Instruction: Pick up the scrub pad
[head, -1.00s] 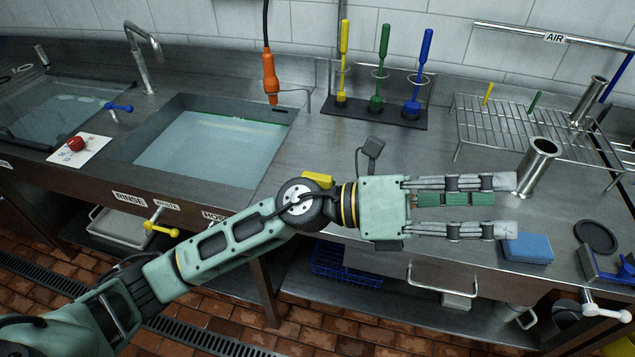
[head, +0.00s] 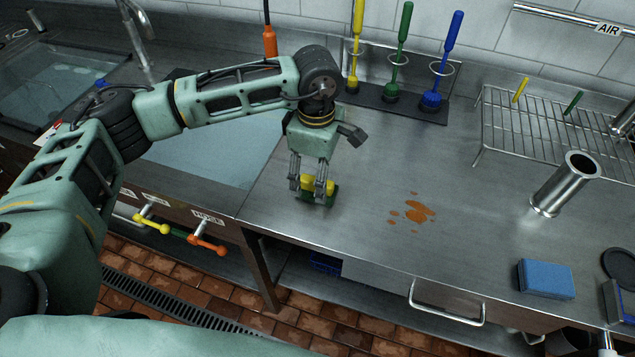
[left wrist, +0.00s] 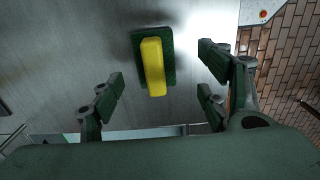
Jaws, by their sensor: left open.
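The scrub pad, a dark green pad (head: 331,195) with a yellow handle, lies on the steel counter near its front edge. My left gripper (head: 308,194) points down at it, partly hiding it. In the left wrist view the whole pad (left wrist: 168,50) shows, with its yellow handle (left wrist: 153,68) lengthwise on top. There my left gripper (left wrist: 162,78) is open, with fingers on either side of the pad and visible gaps to it. I cannot tell the exact height of the fingertips above the counter. My right gripper is not in view.
An orange-brown spill (head: 413,211) lies right of the pad. A blue sponge (head: 546,278), a steel cylinder (head: 565,185) and a wire rack (head: 530,127) are farther right. Coloured brushes (head: 393,75) stand behind. A water-filled sink (head: 215,150) is left.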

